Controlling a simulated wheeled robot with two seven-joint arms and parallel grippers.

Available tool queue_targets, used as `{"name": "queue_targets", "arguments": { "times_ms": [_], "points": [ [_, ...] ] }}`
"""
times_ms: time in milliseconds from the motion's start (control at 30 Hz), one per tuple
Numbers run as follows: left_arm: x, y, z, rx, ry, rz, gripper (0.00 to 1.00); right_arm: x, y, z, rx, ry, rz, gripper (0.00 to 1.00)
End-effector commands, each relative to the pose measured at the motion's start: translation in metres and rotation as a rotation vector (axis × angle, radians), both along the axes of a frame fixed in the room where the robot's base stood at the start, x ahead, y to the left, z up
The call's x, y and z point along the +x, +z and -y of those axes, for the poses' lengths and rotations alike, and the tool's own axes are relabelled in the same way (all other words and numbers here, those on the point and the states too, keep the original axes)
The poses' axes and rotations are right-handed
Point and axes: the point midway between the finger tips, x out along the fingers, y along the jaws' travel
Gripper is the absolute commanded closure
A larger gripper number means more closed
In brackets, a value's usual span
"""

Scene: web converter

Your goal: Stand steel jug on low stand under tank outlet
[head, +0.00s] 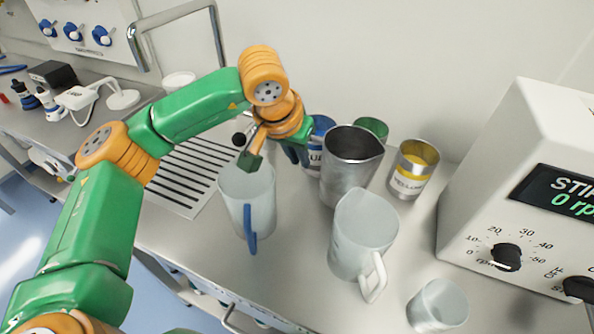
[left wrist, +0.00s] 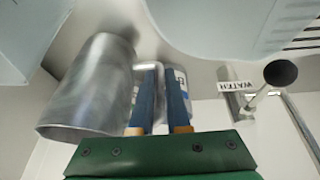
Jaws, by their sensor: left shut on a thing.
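The steel jug (head: 350,168) stands upright on the bench in the head view, open at the top, with its pouring lip to the right. It also shows at the left of the left wrist view (left wrist: 88,90). My left gripper (head: 303,158) is at the jug's left side. Its blue fingers (left wrist: 162,80) are closed on the jug's grey handle, which they partly hide. No low stand or tank outlet can be made out. My right gripper is not in view.
A clear jug with a blue handle (head: 249,200) and another with a white handle (head: 362,235) stand close in front. Blue (head: 318,130), green (head: 372,127) and yellow (head: 411,172) paint cans crowd behind. A stirrer box (head: 520,200) is right; a slotted drain (head: 185,175) left.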

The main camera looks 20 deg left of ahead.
Motion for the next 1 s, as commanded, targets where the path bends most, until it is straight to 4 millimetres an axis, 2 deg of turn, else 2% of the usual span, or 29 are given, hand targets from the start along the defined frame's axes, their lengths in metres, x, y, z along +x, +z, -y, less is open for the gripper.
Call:
{"name": "queue_targets", "arguments": {
  "times_ms": [100,167,533,567,633,667,900,1000],
  "points": [
    [-0.001,-0.022,0.000,0.000,0.000,-0.002,1.00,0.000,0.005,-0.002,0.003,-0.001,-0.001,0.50],
    [-0.001,-0.028,0.001,0.000,0.000,-0.001,1.00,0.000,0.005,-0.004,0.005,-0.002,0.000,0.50],
    [0.000,-0.035,0.001,0.000,0.000,0.002,1.00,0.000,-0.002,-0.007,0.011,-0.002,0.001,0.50],
    [0.000,-0.034,0.001,0.001,0.000,0.000,0.78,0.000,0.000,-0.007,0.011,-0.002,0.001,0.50],
    [0.000,-0.034,0.001,0.001,0.000,0.000,0.59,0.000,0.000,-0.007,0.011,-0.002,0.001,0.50],
    [0.000,-0.034,0.001,0.001,0.000,0.000,0.56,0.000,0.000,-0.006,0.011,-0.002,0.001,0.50],
    [0.000,-0.033,0.001,0.001,0.000,0.000,0.56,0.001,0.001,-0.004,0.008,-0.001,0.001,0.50],
    [-0.001,-0.026,0.000,0.001,0.000,0.002,0.56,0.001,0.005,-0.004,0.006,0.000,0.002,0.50]
  ]
}}
